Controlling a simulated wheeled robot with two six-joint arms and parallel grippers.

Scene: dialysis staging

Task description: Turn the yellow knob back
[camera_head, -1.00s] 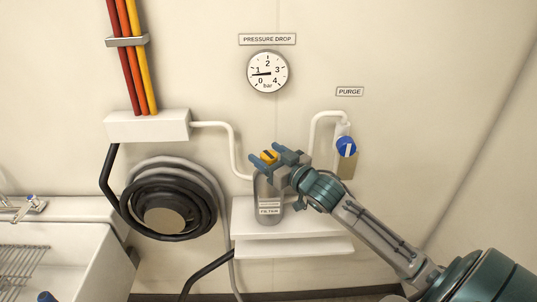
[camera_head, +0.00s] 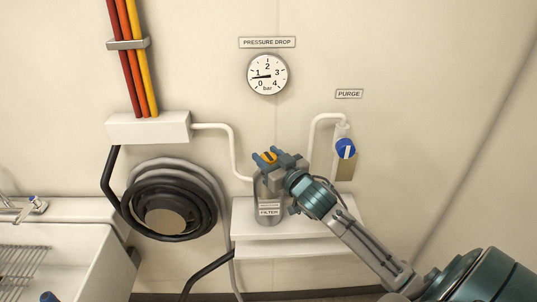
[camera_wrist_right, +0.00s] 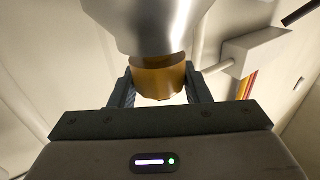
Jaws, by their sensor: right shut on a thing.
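The yellow knob (camera_head: 270,157) sits on top of the grey filter canister (camera_head: 268,205), which stands on a white shelf. My right gripper (camera_head: 265,159) is shut on the knob, with one finger on each side of it. In the right wrist view the knob (camera_wrist_right: 158,80) shows between the two fingers (camera_wrist_right: 160,90), against the grey metal of the canister (camera_wrist_right: 150,22). The dial gauge (camera_head: 267,74) on the wall has its needle just below the 1 mark. My left gripper is not in view.
A blue purge valve (camera_head: 346,148) with a white handle hangs on the wall to the right of the filter. A white pipe (camera_head: 235,150) runs close to the canister's left. A coiled black hose (camera_head: 170,198) and a sink (camera_head: 70,262) are further left.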

